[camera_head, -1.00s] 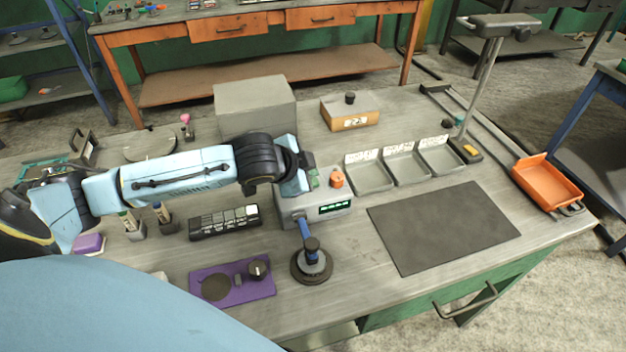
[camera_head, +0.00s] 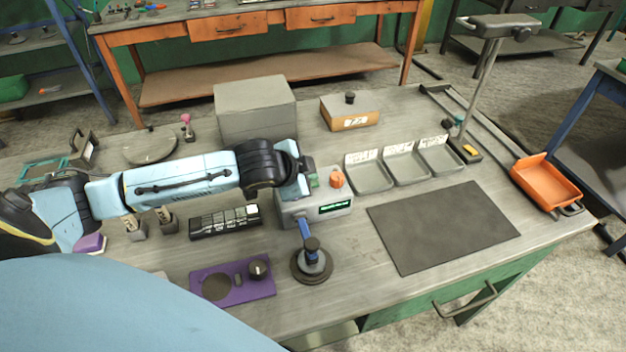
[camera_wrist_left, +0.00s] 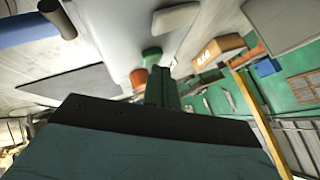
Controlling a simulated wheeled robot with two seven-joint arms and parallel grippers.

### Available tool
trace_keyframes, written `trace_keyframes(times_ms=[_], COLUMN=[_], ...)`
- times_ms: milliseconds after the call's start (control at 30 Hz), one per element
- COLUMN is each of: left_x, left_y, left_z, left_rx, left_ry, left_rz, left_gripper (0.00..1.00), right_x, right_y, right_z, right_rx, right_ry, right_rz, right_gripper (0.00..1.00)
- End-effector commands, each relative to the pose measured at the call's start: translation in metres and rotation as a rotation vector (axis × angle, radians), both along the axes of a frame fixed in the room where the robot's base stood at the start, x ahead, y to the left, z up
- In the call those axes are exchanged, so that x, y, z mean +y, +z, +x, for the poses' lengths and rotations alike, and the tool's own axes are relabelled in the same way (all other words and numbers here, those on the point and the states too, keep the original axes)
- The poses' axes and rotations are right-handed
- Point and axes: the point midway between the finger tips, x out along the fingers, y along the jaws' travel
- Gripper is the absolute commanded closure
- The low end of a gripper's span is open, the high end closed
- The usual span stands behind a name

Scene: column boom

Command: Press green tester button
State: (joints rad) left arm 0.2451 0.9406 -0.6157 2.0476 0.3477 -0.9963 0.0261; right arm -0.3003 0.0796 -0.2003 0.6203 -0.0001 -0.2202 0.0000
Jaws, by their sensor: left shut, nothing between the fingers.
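The grey tester box (camera_head: 300,207) stands near the middle of the bench. It has a lit display (camera_head: 335,207) on its front and an orange knob (camera_head: 337,179) on top. In the left wrist view a round green button (camera_wrist_left: 151,55) sits on the box beside the orange knob (camera_wrist_left: 138,78). My left gripper (camera_head: 311,181) is over the top of the box, left of the knob. Its dark fingers (camera_wrist_left: 158,85) are shut and empty, with the tips at the green button. I cannot tell whether they touch or press it. My right gripper is not in view.
Grey bins (camera_head: 370,177) stand right of the tester. A round-based stand (camera_head: 312,267) is in front, near a purple tray (camera_head: 236,292) and a black panel (camera_head: 226,222). A grey block (camera_head: 256,105) stands behind. The dark mat (camera_head: 443,226) is clear.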

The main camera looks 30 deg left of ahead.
Motion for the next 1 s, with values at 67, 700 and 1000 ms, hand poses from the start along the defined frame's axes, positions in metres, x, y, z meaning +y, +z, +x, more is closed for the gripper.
trace_keyframes(times_ms=[67, 700, 1000], left_x=[-0.0002, -0.0002, 0.0001], left_y=[-0.0014, -0.0072, -0.001], left_z=[-0.0001, -0.0004, -0.0005], left_rx=[0.001, 0.002, 0.003], left_ry=[-0.001, -0.001, 0.0], left_rz=[0.0, 0.0, 0.0], left_gripper=[1.0, 1.0, 1.0], right_x=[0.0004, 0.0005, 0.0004], right_y=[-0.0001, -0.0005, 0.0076], right_z=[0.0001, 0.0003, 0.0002], right_rx=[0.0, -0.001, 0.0], right_ry=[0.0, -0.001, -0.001], right_rz=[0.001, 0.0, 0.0], right_gripper=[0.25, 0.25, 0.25])
